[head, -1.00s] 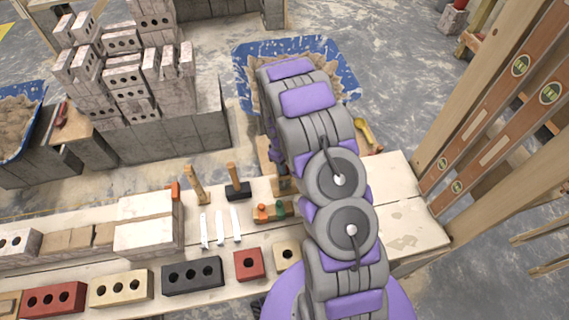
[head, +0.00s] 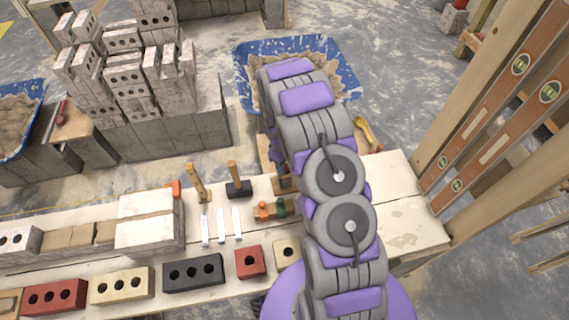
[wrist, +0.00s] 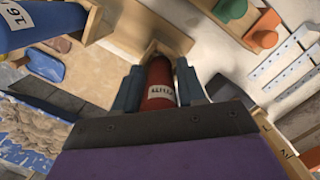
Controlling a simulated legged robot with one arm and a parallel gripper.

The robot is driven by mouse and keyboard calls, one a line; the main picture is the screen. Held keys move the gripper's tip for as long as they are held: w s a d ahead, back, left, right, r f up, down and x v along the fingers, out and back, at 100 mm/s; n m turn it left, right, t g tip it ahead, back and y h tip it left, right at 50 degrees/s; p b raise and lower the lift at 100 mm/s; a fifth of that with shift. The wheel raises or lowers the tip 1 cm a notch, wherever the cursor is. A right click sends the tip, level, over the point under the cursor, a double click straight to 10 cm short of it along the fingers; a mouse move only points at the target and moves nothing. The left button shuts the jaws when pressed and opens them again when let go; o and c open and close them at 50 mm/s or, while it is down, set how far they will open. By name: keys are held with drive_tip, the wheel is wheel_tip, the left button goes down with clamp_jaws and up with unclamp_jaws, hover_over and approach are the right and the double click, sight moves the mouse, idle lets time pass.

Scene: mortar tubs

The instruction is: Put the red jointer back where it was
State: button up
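The red jointer (wrist: 160,84), a red cylinder with a white label, stands between the two fingers of my gripper (wrist: 160,90) in the wrist view. The fingers appear closed against its sides. Its far end is close to a wooden piece (wrist: 150,28) with a notch; I cannot tell whether it touches. A blue labelled cylinder (wrist: 38,18) is at the upper left of the wrist view. In the head view my arm hides the gripper and the red jointer.
A wooden rack with orange and green handles (head: 272,208) is on the bench, beside pale flat tools (head: 221,226) and hammers (head: 238,181). Bricks (head: 193,272) line the front. A blue mortar tub (head: 338,75) is behind my arm. Levels (head: 490,115) lean at right.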

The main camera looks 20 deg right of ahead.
drive_tip(key=o, duration=0.4)
drive_tip(key=shift+c, duration=0.2)
drive_tip(key=shift+w+r, duration=0.15)
drive_tip(key=shift+r, duration=0.4)
wheel_tip(320, 180, up, 16)
drive_tip(key=w+a+p, duration=0.1)
drive_tip(key=p, duration=0.2)
drive_tip(key=shift+w, duration=0.3)
drive_tip(key=shift+r, duration=0.15)
